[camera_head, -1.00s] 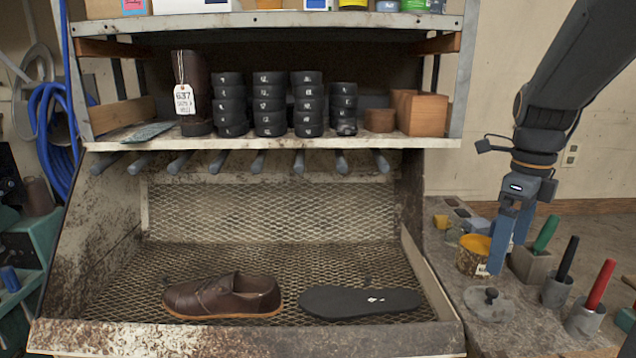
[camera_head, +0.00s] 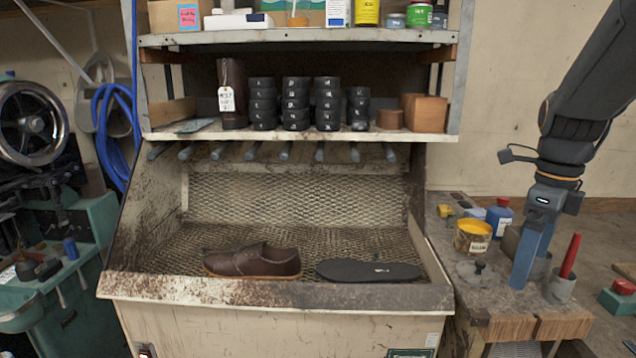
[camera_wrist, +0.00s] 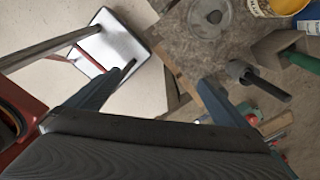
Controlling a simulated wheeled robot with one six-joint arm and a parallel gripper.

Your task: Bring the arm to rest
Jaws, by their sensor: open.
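My gripper (camera_head: 531,262) hangs at the right over the side bench, fingers pointing down. It is open, and nothing shows between its fingers in the wrist view (camera_wrist: 168,80). In the head view it hides part of the tool holders behind it. My arm reaches down to it from the upper right. A brown shoe (camera_head: 253,261) and a black sole (camera_head: 368,271) lie side by side on the mesh of the booth, well left of my gripper.
The side bench (camera_head: 494,303) holds a yellow tin (camera_head: 472,237), a blue bottle (camera_head: 499,216), a lidded grey dish (camera_head: 477,271) and a cup with a red-handled tool (camera_head: 570,256). A shelf (camera_head: 300,135) with stacked black rolls stands above the booth. A red-and-green box (camera_head: 619,296) sits far right.

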